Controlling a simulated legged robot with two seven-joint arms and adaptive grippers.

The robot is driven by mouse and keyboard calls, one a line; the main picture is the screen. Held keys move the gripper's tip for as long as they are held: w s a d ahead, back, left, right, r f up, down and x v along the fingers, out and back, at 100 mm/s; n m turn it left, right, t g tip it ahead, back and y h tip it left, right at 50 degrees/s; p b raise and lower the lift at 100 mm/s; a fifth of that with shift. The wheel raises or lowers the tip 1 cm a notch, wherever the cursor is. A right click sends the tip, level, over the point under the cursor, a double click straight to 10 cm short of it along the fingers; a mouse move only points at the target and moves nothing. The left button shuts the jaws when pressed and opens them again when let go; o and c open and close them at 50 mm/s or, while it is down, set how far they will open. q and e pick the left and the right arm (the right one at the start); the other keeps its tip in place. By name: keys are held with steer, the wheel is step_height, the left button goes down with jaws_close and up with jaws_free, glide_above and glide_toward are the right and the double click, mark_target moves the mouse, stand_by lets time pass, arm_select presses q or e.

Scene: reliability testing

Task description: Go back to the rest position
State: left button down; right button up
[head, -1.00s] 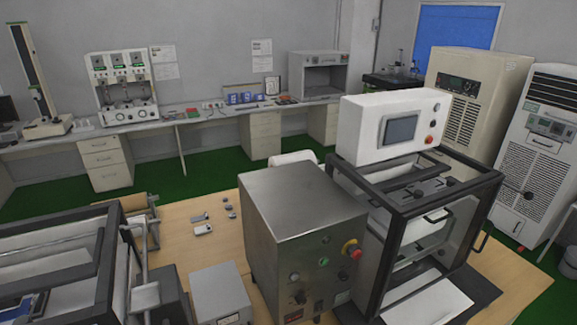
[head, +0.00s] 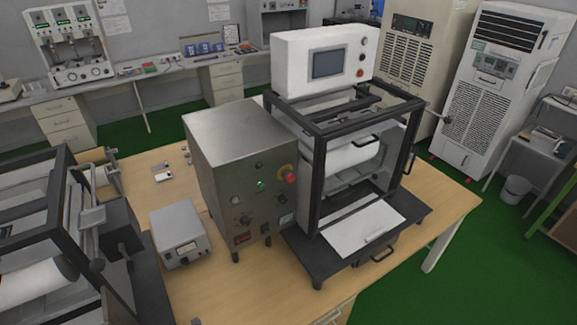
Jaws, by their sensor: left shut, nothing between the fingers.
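The task names no object, only my own rest position. I cannot make out either gripper or any arm of mine in the head view. At the lower left, where my left arm would come in, I see only the dark frame, rods and levers of a machine (head: 62,195). No object is seen held or carried.
A wooden table (head: 195,290) fills the front. It carries a steel control box (head: 215,140), a small grey box (head: 180,234) and a black-framed machine (head: 315,180) with a white screen unit (head: 325,62). Green floor (head: 450,285) is free at the right.

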arm_select(q)
steer(key=s+d+f+n+g+h, duration=0.2)
steer(key=s+d+n+g+h, duration=0.15)
steer(key=s, duration=0.45)
steer(key=s+d+f+n+g+h, duration=0.2)
steer(key=s+d+n+g+h, duration=0.15)
steer(key=s, duration=0.45)
step_height(320, 180, down, 23)
steer(key=s+d+g, duration=0.1)
steer(key=s+d, duration=0.1)
steer(key=s+a+f, duration=0.2)
steer(key=s+f, duration=0.7)
steer(key=s+a+f+g, duration=0.1)
steer(key=s+f, duration=0.7)
steer(key=f, duration=0.1)
steer(key=shift+s+a+y, duration=0.4)
arm_select(e)
steer(key=shift+d+f, duration=0.1)
steer(key=shift+d, duration=1.25)
